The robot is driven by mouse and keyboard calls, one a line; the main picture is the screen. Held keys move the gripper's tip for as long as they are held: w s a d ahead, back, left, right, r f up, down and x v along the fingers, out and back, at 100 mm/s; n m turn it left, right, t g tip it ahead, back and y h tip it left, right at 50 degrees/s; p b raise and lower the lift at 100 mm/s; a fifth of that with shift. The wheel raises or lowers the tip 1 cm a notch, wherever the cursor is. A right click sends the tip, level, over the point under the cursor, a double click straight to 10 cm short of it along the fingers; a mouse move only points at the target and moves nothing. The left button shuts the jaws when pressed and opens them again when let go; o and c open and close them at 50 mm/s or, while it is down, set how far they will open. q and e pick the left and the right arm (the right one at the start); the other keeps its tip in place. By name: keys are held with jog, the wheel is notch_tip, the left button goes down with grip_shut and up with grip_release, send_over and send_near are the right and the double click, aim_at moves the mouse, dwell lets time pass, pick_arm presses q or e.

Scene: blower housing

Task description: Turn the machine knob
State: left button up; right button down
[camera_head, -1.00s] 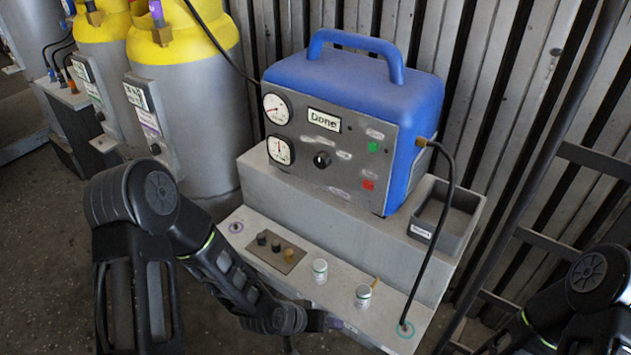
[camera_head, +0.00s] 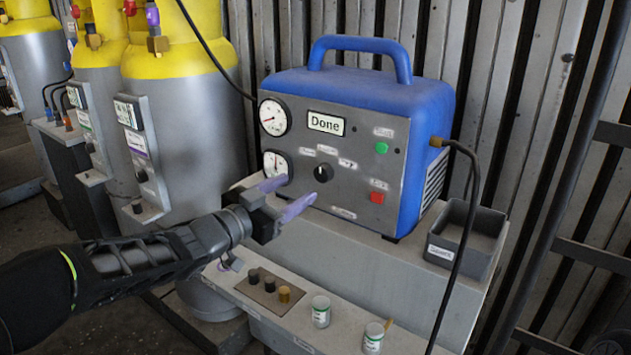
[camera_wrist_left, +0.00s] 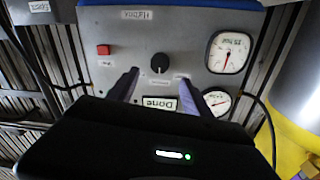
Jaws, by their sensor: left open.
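The blue machine (camera_head: 345,140) stands on a grey step with its grey front panel facing me. Its black knob (camera_head: 323,173) sits mid-panel, below a display reading "Done". My left gripper (camera_head: 285,195) is open in front of the panel, just left of and below the knob in the head view. Its two purple-tinted fingers point toward the panel. In the left wrist view the knob (camera_wrist_left: 160,63) shows beyond and between the two dark fingertips of my left gripper (camera_wrist_left: 162,85), apart from both. My right gripper is not in view.
Two gauges (camera_head: 274,117) sit on the panel's left, with green and red buttons on its right. Two small jars (camera_head: 321,311) and a plate of dark and brass fittings (camera_head: 268,285) lie on the lower ledge. A grey bin (camera_head: 466,240) and hanging black cable stand right. Gas cylinders (camera_head: 180,110) stand left.

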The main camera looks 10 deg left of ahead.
aim_at(320, 175)
pick_arm(q)
jog(key=b+x, duration=0.1)
jog(key=x, duration=0.6)
jog(key=shift+w+d, duration=0.25)
jog(key=shift+w, duration=0.05)
jog(key=shift+c, duration=0.4)
grip_shut()
